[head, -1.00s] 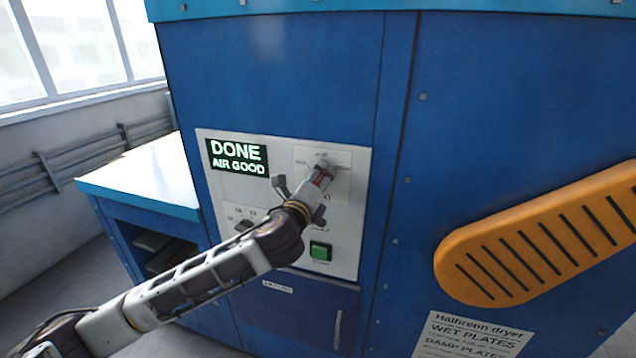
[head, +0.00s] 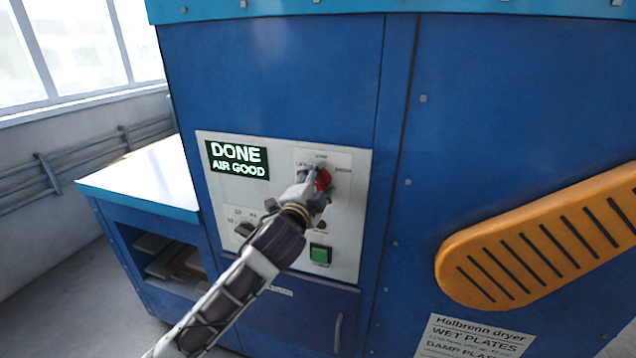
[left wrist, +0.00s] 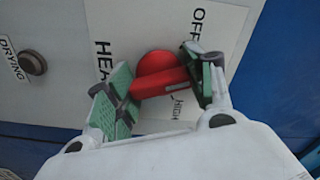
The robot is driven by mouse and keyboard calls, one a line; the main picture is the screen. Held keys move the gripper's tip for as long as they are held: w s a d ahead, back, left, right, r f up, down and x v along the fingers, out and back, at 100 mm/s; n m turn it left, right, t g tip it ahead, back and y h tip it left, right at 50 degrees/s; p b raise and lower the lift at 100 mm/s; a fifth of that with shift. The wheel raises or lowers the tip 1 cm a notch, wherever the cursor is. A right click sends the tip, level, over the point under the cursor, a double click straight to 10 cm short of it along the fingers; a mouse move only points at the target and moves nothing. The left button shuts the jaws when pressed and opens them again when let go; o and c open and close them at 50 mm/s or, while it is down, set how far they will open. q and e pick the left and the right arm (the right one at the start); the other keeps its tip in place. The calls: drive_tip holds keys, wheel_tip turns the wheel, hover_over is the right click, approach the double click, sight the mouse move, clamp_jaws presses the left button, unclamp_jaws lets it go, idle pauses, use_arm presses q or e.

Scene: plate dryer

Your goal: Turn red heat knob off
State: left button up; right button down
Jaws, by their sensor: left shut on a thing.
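The red heat knob (head: 324,180) is on the upper right of the white control panel (head: 232,205) on the blue dryer. In the left wrist view the knob (left wrist: 157,66) is round with a raised grip bar. My left gripper (head: 316,177) is shut on this bar, one green-padded finger on each side. The printed words OFF, HEAT and HIGH surround the knob; OFF is above it and HIGH is below it in the left wrist view. I cannot tell exactly which mark the knob points at. My right gripper is not in view.
A display (head: 238,160) reads DONE, AIR GOOD. A dark selector knob (head: 245,229) and a green button (head: 320,254) sit lower on the panel. A white-topped side table (head: 150,180) stands to the left. An orange slotted guard (head: 540,235) juts out at right.

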use_arm(q)
drive_tip(key=n, duration=0.3)
drive_tip(key=shift+f+n, duration=0.15)
drive_tip(key=shift+n, duration=0.25)
drive_tip(key=shift+n+p, duration=0.6)
drive_tip(key=shift+n, duration=1.2)
drive_tip(key=o, duration=1)
drive_tip(key=shift+o, duration=0.2)
drive_tip(key=shift+s, duration=0.1)
drive_tip(key=v, duration=1.2)
